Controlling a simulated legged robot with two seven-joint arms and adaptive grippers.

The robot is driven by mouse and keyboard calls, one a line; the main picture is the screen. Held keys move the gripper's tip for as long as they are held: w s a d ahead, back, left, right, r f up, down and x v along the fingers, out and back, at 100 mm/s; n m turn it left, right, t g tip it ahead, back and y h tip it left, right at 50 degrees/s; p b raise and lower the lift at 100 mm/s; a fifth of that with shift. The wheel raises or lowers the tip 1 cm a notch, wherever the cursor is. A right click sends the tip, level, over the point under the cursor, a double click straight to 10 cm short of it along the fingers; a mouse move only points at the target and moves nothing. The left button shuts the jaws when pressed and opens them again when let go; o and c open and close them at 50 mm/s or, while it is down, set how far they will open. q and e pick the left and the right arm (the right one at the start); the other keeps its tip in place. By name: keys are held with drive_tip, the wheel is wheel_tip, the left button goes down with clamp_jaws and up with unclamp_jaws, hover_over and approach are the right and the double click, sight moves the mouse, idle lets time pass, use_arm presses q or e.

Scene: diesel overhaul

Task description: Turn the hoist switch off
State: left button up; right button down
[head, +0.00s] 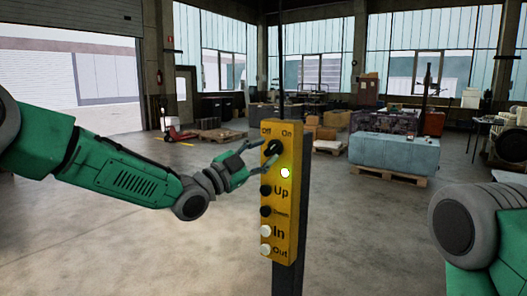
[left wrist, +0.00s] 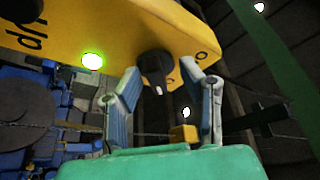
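The yellow hoist control box (head: 284,215) hangs upright in the middle of the head view, with "Off" and "On" printed at its top. The black rotary switch (head: 274,147) sits just below these words. It also shows in the left wrist view (left wrist: 154,66). A lit lamp (head: 285,173) below it glows green in the left wrist view (left wrist: 92,61). My left gripper (head: 262,154) is open at the switch. In the left wrist view its two fingers (left wrist: 168,82) stand apart on either side of the switch, with gaps. My right gripper is out of view.
Below the switch are Up, Down, In and Out buttons (head: 265,211). A dark post (head: 293,120) stands behind the box. Pallets with a blue-grey block (head: 393,153) stand back right. The floor around the box is clear.

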use_arm(q)
drive_tip(key=shift+d, duration=0.35)
drive_tip(key=shift+s+d, duration=0.1)
drive_tip(key=shift+d, duration=0.15)
clamp_jaws()
drive_tip(key=shift+a, duration=0.1)
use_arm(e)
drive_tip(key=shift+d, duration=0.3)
use_arm(q)
drive_tip(key=shift+a, duration=0.1)
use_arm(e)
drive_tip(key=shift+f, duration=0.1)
use_arm(q)
drive_tip(key=shift+f, duration=0.1)
